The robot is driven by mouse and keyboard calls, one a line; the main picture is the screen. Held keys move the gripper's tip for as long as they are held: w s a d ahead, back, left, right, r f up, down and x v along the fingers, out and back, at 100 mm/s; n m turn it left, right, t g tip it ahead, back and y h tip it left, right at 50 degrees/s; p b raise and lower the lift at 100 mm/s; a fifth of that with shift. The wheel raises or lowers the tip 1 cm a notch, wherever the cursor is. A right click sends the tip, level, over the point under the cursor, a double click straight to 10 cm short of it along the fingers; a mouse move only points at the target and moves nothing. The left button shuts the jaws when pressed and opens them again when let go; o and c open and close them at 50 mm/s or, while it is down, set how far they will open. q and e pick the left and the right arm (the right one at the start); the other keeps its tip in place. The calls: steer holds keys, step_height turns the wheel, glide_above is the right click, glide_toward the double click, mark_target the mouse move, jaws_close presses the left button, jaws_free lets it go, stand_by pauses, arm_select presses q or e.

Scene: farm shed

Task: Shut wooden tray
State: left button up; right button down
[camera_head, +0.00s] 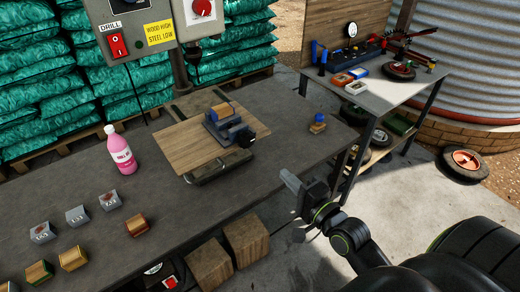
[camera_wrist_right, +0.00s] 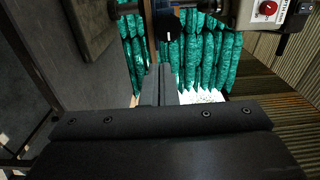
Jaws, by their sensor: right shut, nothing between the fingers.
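Two wooden box-like fronts show below the bench's front edge, a right one (camera_head: 246,238) and a left one (camera_head: 209,265). I cannot tell which is the tray, or how far either stands out. My right gripper (camera_head: 290,181) is shut and empty, in the air off the bench's front right side, up and to the right of the wooden fronts in the head view. Its closed fingers (camera_wrist_right: 160,86) also show in the wrist view, with nothing between them. My left gripper is not in view.
A wooden board (camera_head: 170,145) with a blue-grey vise (camera_head: 228,128) lies on the dark bench (camera_head: 75,190). A pink bottle (camera_head: 122,150) and several small blocks stand to its left. A blue-topped object (camera_head: 318,123) stands near the right end. A side table (camera_head: 385,92) holds tools.

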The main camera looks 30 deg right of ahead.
steer(key=p, duration=0.1)
glide_toward(234, 125)
steer(key=s, duration=0.3)
steer(key=shift+w+d+f, duration=0.1)
steer(key=shift+d+f, duration=0.15)
steer(key=shift+f, duration=0.1)
steer(key=shift+w, duration=0.1)
steer(key=shift+w+a+r, duration=0.15)
steer(key=shift+w, duration=0.4)
steer(key=w, duration=0.4)
steer(key=w+a, duration=0.1)
steer(key=w, duration=0.4)
steer(key=w+a, duration=0.1)
steer(key=w, duration=0.4)
steer(key=shift+b, duration=0.3)
steer(key=shift+r, duration=0.15)
steer(key=shift+r, duration=0.1)
